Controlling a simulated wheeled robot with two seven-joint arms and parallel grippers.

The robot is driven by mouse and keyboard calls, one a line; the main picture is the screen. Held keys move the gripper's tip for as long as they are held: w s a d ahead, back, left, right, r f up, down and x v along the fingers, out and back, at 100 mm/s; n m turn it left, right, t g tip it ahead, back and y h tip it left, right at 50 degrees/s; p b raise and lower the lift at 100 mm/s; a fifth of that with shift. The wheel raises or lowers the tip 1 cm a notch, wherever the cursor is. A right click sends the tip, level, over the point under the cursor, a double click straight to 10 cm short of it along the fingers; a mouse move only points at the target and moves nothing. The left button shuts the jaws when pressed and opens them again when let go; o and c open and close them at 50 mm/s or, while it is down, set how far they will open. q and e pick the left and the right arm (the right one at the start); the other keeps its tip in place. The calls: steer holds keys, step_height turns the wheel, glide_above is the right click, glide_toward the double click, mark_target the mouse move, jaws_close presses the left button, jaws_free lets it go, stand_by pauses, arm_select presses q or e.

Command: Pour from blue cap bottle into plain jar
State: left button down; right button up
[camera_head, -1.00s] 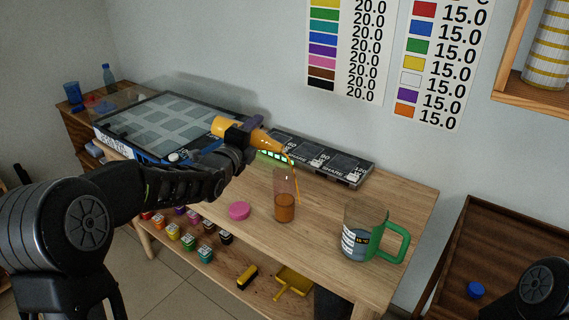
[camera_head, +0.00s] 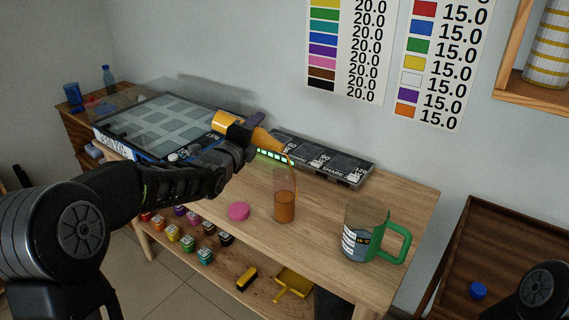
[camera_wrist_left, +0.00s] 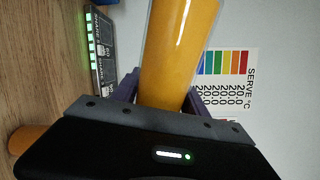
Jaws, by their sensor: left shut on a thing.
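My left gripper (camera_head: 238,133) is shut on the orange-filled bottle (camera_head: 268,140), held tilted above the table with its mouth down to the right. The bottle also fills the top middle of the left wrist view (camera_wrist_left: 180,50). A thin orange stream leaves its mouth toward the clear plain jar (camera_head: 284,180), which stands upright on the wooden table just below. Orange liquid fills the jar's lower part, over half its height. The bottle carries no cap that I can see; a blue cap (camera_head: 478,290) lies apart at the lower right. My right gripper is out of view.
A green-handled mug (camera_head: 366,235) stands right of the jar, and a pink disc (camera_head: 239,211) lies left of it. A black panel strip (camera_head: 325,158) and a large tray-like case (camera_head: 165,125) are behind. The table's front edge is close to the jar.

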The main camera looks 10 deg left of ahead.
arm_select(q)
steer(key=shift+d+r+m+b, duration=0.1)
steer(key=shift+r+m+b, duration=0.3)
steer(key=shift+b, duration=0.05)
steer(key=n+p, duration=0.1)
steer(key=p, duration=0.1)
steer(key=shift+a+p, duration=0.25)
steer(key=shift+p, duration=0.1)
steer(key=shift+a+f+n, duration=0.15)
steer(key=shift+f+n, duration=0.55)
steer(key=shift+f, duration=0.25)
